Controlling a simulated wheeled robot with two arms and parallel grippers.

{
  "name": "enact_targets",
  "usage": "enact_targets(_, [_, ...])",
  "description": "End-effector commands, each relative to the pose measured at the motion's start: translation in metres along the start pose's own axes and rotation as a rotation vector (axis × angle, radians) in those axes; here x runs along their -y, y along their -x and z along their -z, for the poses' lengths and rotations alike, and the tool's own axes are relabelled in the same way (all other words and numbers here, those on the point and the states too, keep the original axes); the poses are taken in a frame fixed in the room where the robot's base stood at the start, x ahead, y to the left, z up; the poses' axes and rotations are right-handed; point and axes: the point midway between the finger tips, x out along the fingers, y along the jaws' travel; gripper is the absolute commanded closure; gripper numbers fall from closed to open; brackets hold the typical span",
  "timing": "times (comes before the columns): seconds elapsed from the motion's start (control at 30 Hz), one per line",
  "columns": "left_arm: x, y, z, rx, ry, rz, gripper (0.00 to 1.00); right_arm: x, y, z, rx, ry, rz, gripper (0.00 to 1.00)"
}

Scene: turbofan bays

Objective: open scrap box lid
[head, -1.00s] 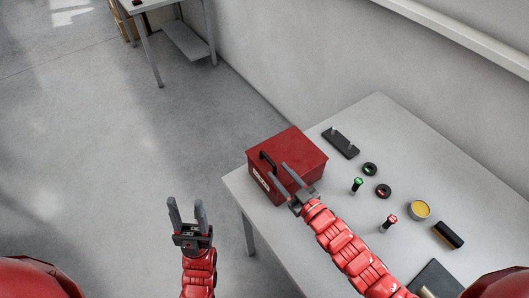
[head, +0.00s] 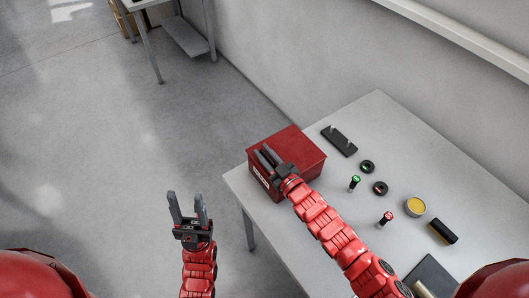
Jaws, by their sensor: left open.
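The red scrap box (head: 300,158) stands at the near left corner of the grey table, and its lid looks closed. My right gripper (head: 261,149) is over the left part of the lid, with its two fingers lying along the spot of the black lid handle. The fingers mostly hide the handle, and I cannot tell whether they grip it. My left gripper (head: 187,194) is open and empty, over the floor to the left of the table, apart from the box.
On the table (head: 375,120) are a black bracket (head: 339,141), two dark rings (head: 380,188), a green-topped piece (head: 354,183), a red-topped piece (head: 386,218), a yellow-filled tin (head: 415,207) and a black block (head: 444,231). A wall runs behind.

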Motion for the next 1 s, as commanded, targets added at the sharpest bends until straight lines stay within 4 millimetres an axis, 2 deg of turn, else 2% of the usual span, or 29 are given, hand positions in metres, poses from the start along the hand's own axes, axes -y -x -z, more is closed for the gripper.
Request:
enact_targets(0.03, [0.0000,0.0000,0.0000,0.000,0.000,0.000,0.50,-0.0001,0.0001,0.0000,0.000,0.000,0.000,0.84])
enact_targets(0.13, [0.0000,0.0000,0.0000,0.000,0.000,0.000,0.50,-0.0002,0.0002,0.0000,0.000,0.000,0.000,1.00])
enact_targets(1.0, [0.0000,-0.0001,0.0000,0.000,0.000,0.000,0.50,-0.0009,0.0003,0.0000,0.001,0.001,-0.001,1.00])
